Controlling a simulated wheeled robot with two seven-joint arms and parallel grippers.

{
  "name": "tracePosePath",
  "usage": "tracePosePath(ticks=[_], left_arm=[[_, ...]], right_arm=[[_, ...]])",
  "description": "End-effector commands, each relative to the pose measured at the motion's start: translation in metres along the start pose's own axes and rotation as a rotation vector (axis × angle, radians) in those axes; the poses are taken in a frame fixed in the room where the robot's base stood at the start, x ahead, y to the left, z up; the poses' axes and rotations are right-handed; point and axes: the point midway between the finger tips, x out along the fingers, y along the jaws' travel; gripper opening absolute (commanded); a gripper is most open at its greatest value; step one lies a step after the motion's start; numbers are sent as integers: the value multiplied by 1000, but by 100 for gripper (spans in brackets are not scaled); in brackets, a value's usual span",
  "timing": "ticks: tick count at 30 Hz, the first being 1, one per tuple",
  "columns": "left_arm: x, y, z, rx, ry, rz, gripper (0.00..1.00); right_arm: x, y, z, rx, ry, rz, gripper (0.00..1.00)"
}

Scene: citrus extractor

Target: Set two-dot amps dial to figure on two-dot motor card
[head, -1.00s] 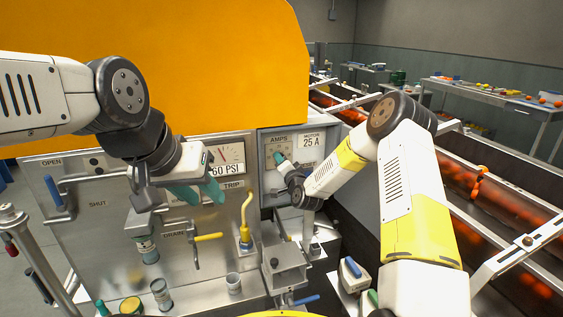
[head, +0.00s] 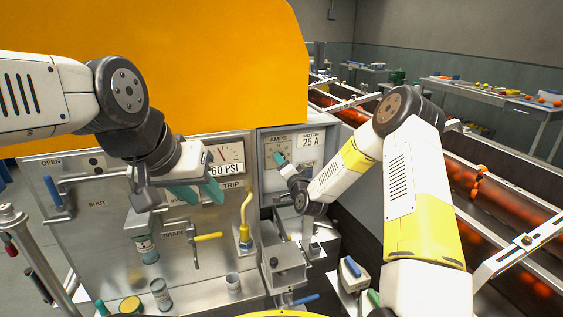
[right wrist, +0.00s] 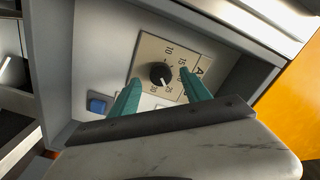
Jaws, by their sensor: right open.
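The amps dial (head: 276,148) is a dark round knob on a beige plate in the grey panel recess. It also shows in the right wrist view (right wrist: 160,73), with figures around it and a white pointer mark toward the picture's lower right. The motor card (head: 310,141) right of it reads 25 A; its dots are too small to make out. My right gripper (right wrist: 160,80) is open, its teal fingertips on either side of the dial in the picture; contact cannot be told. My left gripper (head: 197,194) has its teal fingers apart in front of the panel, left of the dial.
A pressure gauge (head: 226,155) marked 60 PSI is behind my left gripper. A yellow hooked lever (head: 245,222) and a yellow drain handle (head: 208,237) stick out below. A blue button (right wrist: 97,105) is near the dial plate. A conveyor (head: 480,185) runs at the right.

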Motion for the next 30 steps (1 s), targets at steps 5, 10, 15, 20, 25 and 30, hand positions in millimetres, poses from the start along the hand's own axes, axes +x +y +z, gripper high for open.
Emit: tracePosePath(ticks=[5, 10, 15, 20, 25, 30], left_arm=[[0, 0, 0, 0, 0, 0, 36], [0, 0, 0, 0, 0, 0, 36], [0, 0, 0, 0, 0, 0, 36], [0, 0, 0, 0, 0, 0, 36], [0, 0, 0, 0, 0, 0, 36], [0, 0, 0, 0, 0, 0, 36]], right_arm=[[-31, 1, -1, 0, 0, 2, 56], [-46, 1, 0, -1, 0, 1, 56], [-49, 0, 0, -1, 0, 0, 56], [-49, 0, 0, -1, 0, 0, 56], [-49, -12, -7, -61, -39, 18, 56], [-63, -41, -29, -238, -156, 99, 56]])
